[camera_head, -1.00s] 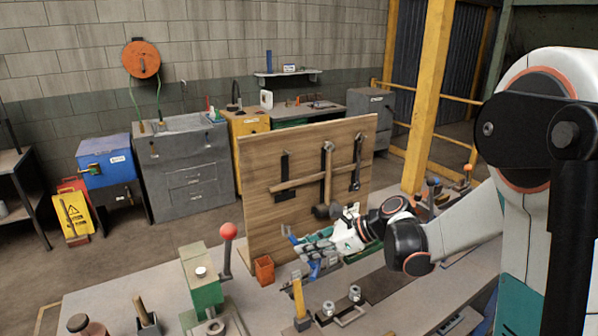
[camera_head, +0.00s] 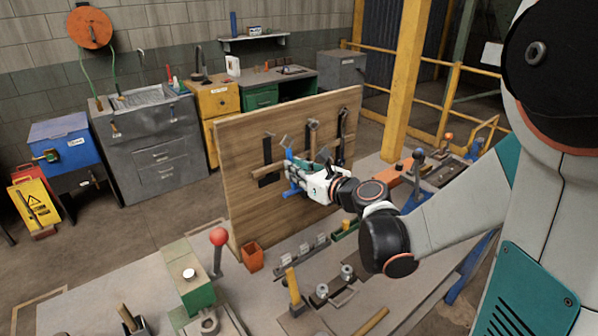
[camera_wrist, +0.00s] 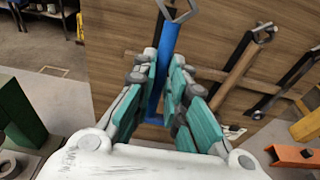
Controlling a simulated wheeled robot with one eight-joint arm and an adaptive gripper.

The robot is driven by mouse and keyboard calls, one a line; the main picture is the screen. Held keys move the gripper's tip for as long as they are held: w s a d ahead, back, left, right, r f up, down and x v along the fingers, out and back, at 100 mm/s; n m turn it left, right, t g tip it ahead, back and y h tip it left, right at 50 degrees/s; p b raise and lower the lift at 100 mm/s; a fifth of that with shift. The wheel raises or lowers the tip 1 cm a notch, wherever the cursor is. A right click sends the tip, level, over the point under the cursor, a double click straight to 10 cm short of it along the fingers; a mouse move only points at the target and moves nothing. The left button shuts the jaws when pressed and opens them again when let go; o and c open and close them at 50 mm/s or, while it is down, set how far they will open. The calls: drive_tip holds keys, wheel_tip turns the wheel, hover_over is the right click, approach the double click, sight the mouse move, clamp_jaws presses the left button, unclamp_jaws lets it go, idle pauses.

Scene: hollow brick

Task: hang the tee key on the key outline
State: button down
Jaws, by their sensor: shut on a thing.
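The blue tee key (camera_wrist: 168,45) stands roughly upright between the fingers of my gripper (camera_wrist: 160,85) in the wrist view. My gripper (camera_head: 304,177) is shut on it, in front of the wooden board. Blue parts of the key (camera_head: 288,154) show above and below the fingers in the head view. The black key outline (camera_head: 268,152) is on the board's left part, just left of the key and partly covered by the gripper. A metal diamond-shaped loop (camera_wrist: 178,10) shows at the key's top end in the wrist view. I cannot tell whether key and board touch.
A hammer (camera_wrist: 238,65) and a dark wrench (camera_head: 342,136) hang right of the key. A wooden strip (camera_wrist: 205,72) crosses the board. Below stand an orange cup (camera_head: 252,257), a green device with a red-knobbed lever (camera_head: 218,238) and several bench tools.

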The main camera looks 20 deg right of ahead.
drive_tip(key=shift+b+x, duration=0.65)
drive_tip(key=shift+x, duration=3.5)
drive_tip(key=c, duration=1.5)
unclamp_jaws()
drive_tip(key=shift+c, duration=0.2)
